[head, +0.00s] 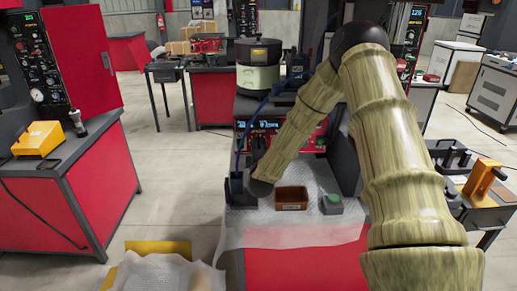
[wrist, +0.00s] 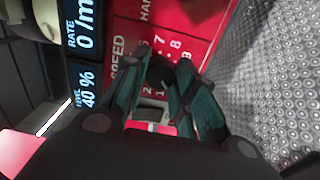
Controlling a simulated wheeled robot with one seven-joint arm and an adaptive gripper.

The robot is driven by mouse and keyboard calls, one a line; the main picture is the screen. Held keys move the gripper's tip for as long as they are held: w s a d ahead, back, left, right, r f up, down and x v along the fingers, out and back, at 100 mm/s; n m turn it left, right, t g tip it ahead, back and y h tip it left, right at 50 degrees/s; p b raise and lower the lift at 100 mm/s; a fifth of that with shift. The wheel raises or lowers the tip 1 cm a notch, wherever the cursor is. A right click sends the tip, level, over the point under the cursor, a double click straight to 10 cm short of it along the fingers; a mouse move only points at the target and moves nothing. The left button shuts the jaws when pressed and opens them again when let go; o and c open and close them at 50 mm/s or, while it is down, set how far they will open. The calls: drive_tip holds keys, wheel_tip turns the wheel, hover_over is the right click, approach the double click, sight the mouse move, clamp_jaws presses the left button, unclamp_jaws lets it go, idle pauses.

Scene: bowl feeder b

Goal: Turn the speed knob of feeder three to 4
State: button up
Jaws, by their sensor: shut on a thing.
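The red control panel (wrist: 195,25) fills the upper middle of the wrist view, rotated, with the word SPEED and white scale digits around a dark knob (wrist: 160,72). My gripper (wrist: 163,80) has its two dark green fingers on either side of the knob, shut on it. The fingers hide much of the knob and scale, so I cannot read its pointer. A display (wrist: 85,55) beside it reads RATE 0 /m and LEVEL 40 %. In the head view the red panel (head: 262,131) sits below the feeder bowl (head: 258,77), partly behind my arm; no feeder number is readable.
A brown bin (head: 291,198) and a grey box with a green button (head: 331,204) stand on the textured bench top in front of the panel. A red cabinet (head: 95,180) with a yellow box (head: 38,138) is at left. Grey floor lies between.

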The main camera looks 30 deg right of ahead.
drive_tip(key=shift+f+m, duration=0.1)
drive_tip(key=shift+m, duration=0.4)
drive_tip(key=m+b, duration=0.6)
drive_tip(key=m, duration=0.4)
drive_tip(key=shift+s+f, duration=0.1)
drive_tip(key=shift+f, duration=0.05)
drive_tip(key=m+b, duration=0.3)
drive_tip(key=m, duration=0.3)
drive_tip(key=shift+m, duration=0.4)
drive_tip(key=m+b, duration=0.3)
drive_tip(key=m, duration=0.2)
drive_tip(key=shift+m, duration=0.3)
drive_tip(key=o, duration=1)
drive_tip(key=shift+o, duration=0.2)
drive_tip(key=shift+r, duration=0.2)
